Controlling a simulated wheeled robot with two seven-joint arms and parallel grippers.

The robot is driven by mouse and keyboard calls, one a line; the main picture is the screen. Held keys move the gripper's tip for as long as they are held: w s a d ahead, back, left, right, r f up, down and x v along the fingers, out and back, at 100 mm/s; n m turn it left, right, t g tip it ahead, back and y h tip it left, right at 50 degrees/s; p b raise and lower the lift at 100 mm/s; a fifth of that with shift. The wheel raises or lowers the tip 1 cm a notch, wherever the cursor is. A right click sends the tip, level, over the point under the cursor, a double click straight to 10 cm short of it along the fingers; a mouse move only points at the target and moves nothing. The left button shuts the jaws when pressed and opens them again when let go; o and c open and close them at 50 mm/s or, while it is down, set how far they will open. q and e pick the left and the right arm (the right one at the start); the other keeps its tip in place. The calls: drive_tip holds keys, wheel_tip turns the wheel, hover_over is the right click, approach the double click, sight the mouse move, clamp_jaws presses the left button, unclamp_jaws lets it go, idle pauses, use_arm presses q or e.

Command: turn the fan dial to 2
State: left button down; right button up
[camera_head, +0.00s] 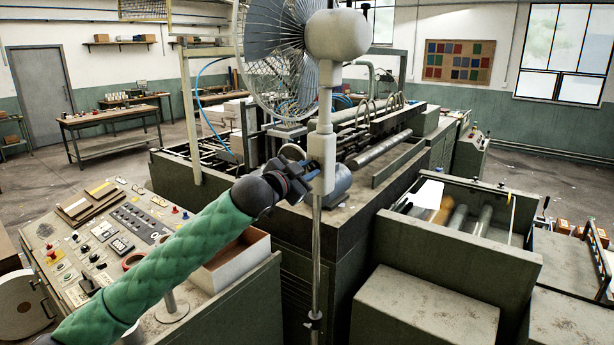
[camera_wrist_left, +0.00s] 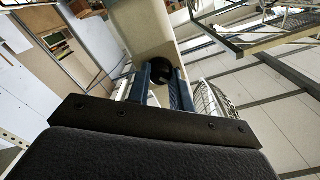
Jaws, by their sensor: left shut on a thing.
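The fan is a pole fan with a white motor housing (camera_head: 337,35) and a wire cage (camera_head: 277,50) at the top of the head view. Its cream control box (camera_head: 322,160) sits lower on the pole. My left gripper (camera_head: 308,168) reaches the left side of that box. In the left wrist view the two blue fingers of my left gripper (camera_wrist_left: 161,88) are shut on the dark round dial (camera_wrist_left: 162,70) on the cream box (camera_wrist_left: 142,30). The dial's markings and pointer cannot be read. My right gripper is not in view.
The thin fan pole (camera_head: 316,255) stands in front of a large dark green machine (camera_head: 282,235). A control panel (camera_head: 105,235) with buttons and an open box (camera_head: 232,265) lie near my left arm. A work table (camera_head: 110,117) stands at the back left.

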use_arm(q)
drive_tip(key=shift+m, duration=0.6)
drive_tip(key=m+b, duration=0.1)
drive_tip(key=m, duration=0.2)
drive_tip(key=shift+m, duration=0.7)
drive_tip(key=m, duration=0.2)
drive_tip(key=shift+m+b, duration=0.3)
drive_tip(key=shift+m, duration=0.1)
drive_tip(key=m, duration=0.3)
drive_tip(key=shift+m, duration=0.4)
drive_tip(key=c, duration=1.3)
unclamp_jaws()
drive_tip(key=shift+c, duration=0.2)
drive_tip(key=shift+o, duration=0.4)
drive_tip(key=shift+s+a+f, duration=0.1)
drive_tip(key=shift+s, duration=0.05)
drive_tip(key=shift+b+v, duration=0.8)
drive_tip(key=shift+v, duration=0.05)
drive_tip(key=shift+b+v, duration=1.2)
drive_tip(key=shift+v, duration=1.65)
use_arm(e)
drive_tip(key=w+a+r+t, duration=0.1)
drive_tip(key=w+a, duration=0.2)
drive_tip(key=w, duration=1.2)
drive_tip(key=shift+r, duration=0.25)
